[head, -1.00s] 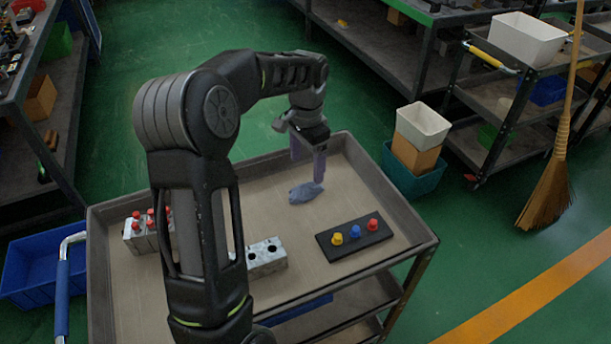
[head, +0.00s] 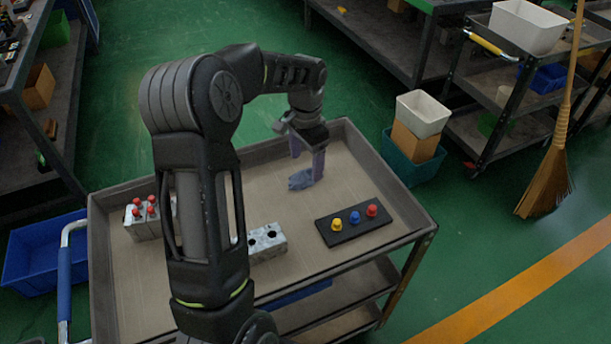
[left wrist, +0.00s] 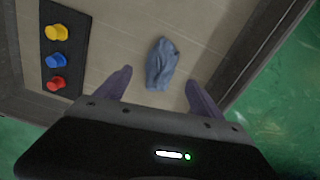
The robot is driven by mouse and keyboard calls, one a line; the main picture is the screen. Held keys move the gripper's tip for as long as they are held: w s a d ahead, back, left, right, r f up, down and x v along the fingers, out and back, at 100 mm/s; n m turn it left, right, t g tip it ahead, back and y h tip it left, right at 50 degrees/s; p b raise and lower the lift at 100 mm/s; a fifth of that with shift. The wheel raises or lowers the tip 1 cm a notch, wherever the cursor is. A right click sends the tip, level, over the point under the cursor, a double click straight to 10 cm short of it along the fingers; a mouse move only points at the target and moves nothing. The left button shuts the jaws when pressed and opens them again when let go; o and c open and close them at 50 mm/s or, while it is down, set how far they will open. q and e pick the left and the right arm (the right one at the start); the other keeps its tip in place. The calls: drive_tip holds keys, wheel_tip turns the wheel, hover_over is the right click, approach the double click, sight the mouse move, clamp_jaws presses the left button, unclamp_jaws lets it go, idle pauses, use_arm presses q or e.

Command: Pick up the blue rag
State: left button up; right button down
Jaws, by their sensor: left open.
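The blue rag (head: 300,180) lies crumpled on the cart's top tray (head: 345,172), toward its far side. In the left wrist view the rag (left wrist: 160,64) lies ahead of and between the two fingers, touching neither as far as I can see. My left gripper (head: 308,167) is open and empty, fingers pointing down, just above the rag in the head view. The gripper also shows in the left wrist view (left wrist: 158,88). One finger partly overlaps the rag's right end in the head view. My right gripper is not in view.
A black plate (head: 353,225) with yellow, blue and red knobs lies right of the rag. A metal valve block (head: 267,243) and a block with red-topped pieces (head: 143,222) stand nearer and left. The tray has a raised rim (head: 378,164).

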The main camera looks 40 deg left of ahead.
sight(306, 170)
use_arm(q)
wheel_tip(306, 170, down, 4)
drive_tip(key=shift+s+f, duration=0.1)
idle(0.6)
drive_tip(key=c, duration=1.4)
drive_tip(key=shift+c, duration=0.2)
wheel_tip(306, 170, up, 10)
drive_tip(key=shift+r, duration=0.1)
